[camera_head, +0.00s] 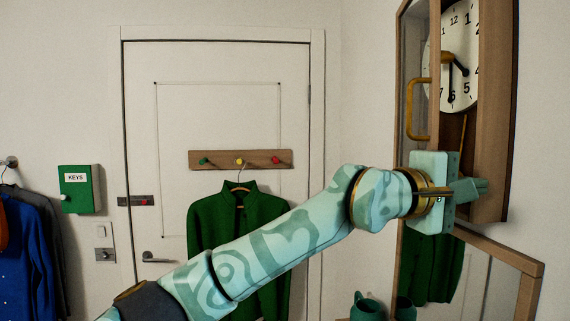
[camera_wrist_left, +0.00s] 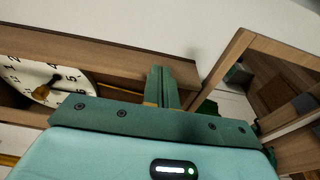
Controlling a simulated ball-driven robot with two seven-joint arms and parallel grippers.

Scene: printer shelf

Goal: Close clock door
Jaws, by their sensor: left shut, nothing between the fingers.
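The wall clock has a tall wooden case (camera_head: 496,120) at the upper right, with a white dial (camera_head: 460,60) inside. Its glazed wooden door (camera_head: 435,60), with a brass handle (camera_head: 411,110), stands open at the left of the dial. My left gripper (camera_head: 470,189) is shut and empty, in front of the lower part of the case. Its body hides the door's lower end. In the left wrist view the shut fingers (camera_wrist_left: 161,88) are near the wooden case (camera_wrist_left: 115,62), with the dial (camera_wrist_left: 45,80) at left. I cannot tell if they touch. My right gripper is not in view.
A wood-framed mirror (camera_head: 528,266) hangs below the clock. A green shirt (camera_head: 215,212) hangs from a peg rack (camera_head: 220,159) on the white door. A green key box (camera_head: 80,190) is on the left wall.

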